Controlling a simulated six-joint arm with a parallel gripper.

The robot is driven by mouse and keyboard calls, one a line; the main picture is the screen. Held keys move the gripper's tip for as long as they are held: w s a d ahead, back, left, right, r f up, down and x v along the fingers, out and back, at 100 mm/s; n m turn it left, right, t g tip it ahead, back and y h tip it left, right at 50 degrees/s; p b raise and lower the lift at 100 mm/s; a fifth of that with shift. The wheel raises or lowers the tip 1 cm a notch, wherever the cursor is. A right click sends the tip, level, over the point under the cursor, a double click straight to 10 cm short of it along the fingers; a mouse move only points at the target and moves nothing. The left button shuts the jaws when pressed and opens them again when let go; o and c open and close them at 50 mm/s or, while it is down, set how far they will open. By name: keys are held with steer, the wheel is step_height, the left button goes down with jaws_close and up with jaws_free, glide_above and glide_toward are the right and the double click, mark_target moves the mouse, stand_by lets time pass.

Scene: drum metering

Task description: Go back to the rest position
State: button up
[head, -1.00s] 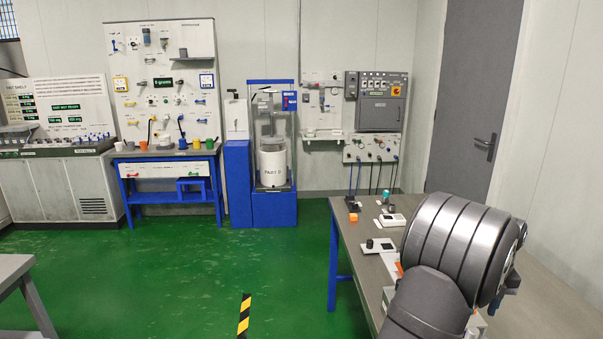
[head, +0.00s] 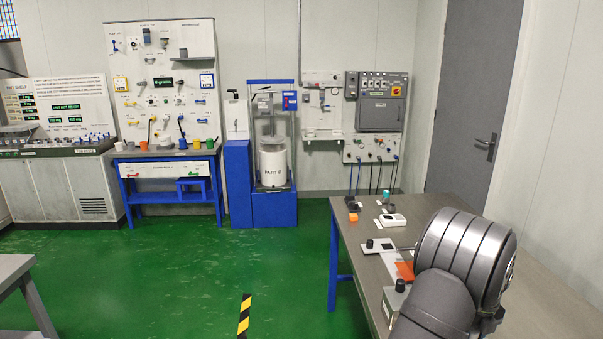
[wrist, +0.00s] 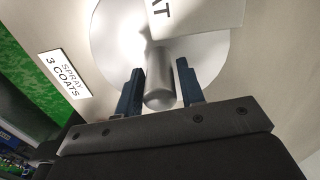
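In the wrist view my gripper (wrist: 159,68) has its two dark blue fingers spread apart. A grey metal post with a rounded end (wrist: 158,90) shows between them; I cannot tell whether they touch it. Behind it lies a bright round metal disc (wrist: 108,40), with a white label ending in "AT" (wrist: 195,15) partly over it. In the head view my arm is low over the right-hand bench (head: 370,235), and my own wrist link hides most of the gripper.
The bench holds a white box with a dark knob (head: 380,246), a white device (head: 393,220), an orange block (head: 353,217) and an orange-red piece (head: 405,270). A "SPRAY 3 COATS" label (wrist: 64,74) lies left in the wrist view.

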steer(key=n, duration=0.5)
stand_by(0.4)
steer(key=o, duration=1.3)
steer(key=shift+o, duration=0.7)
steer(key=shift+w+r, duration=0.1)
steer(key=shift+r, duration=0.3)
steer(key=w+a+r+m+t+h, duration=0.1)
steer(key=w+r+m+h, duration=0.15)
steer(key=r, duration=0.65)
steer(key=w+a+r+m+t+h, duration=0.1)
steer(key=w+r+m+h, duration=0.15)
steer(key=r, duration=0.75)
steer(key=w+d+f+y, duration=0.1)
steer(key=d+f, duration=0.2)
steer(key=f, duration=0.6)
steer(key=shift+w+d+f+m, duration=0.2)
steer(key=shift+d+m, duration=0.1)
steer(key=shift+d, duration=0.1)
steer(key=shift+r, duration=0.1)
